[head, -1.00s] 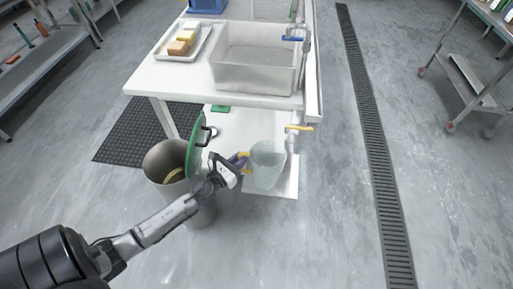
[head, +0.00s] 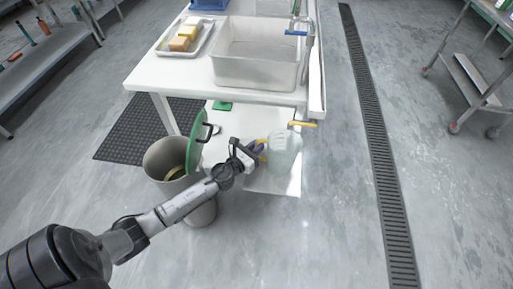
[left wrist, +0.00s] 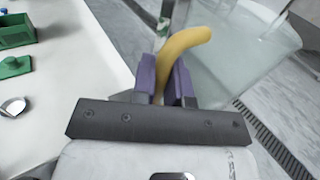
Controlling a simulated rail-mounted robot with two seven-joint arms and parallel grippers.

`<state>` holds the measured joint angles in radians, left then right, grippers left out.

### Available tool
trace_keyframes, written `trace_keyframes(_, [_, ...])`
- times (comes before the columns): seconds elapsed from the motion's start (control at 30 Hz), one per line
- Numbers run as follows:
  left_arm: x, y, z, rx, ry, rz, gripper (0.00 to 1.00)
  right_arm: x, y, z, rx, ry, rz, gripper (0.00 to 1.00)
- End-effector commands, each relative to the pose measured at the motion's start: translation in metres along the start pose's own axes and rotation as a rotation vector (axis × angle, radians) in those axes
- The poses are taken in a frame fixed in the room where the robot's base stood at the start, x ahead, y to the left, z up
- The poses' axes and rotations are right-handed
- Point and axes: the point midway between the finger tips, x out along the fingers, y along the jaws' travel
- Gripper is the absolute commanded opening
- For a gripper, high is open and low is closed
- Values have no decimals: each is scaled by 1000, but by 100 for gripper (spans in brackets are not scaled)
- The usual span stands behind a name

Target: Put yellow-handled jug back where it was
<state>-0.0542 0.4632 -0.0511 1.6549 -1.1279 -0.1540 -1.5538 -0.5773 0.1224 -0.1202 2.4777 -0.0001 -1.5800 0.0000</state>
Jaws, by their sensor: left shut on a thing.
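The yellow-handled jug (head: 284,149) is a clear, pale green-tinted vessel at the front of the low white shelf under the sink table. Its yellow handle (left wrist: 186,42) is between the purple finger pads of my left gripper (left wrist: 167,80), which is shut on it. In the head view my left gripper (head: 256,149) reaches in from the left to the jug's left side. In the left wrist view the jug's clear wall (left wrist: 235,45) fills the upper right. Whether the jug's base touches the shelf is unclear. My right gripper is not in view.
A metal bin (head: 168,160) with a green lid (head: 197,140) stands left of the shelf, under my left arm. A yellow lever (head: 302,124) is close above the jug. A sink basin (head: 255,75) is above. Open floor lies right.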

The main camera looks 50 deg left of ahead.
Motion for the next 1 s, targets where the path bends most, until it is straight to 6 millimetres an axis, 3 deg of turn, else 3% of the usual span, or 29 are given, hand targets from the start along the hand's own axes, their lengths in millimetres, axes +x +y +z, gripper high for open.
trace_keyframes(0.37, [0, 0, -4, 0, -1, 0, 0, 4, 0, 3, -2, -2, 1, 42])
trace_keyframes(0.4, [0, 0, -3, 0, -1, 0, 18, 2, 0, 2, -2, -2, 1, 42])
trace_keyframes(0.63, [0, 0, -3, 0, 0, 0, 39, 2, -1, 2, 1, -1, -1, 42])
trace_keyframes(1.0, [-3, 0, 2, -1, 1, 0, 39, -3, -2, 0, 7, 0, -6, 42])
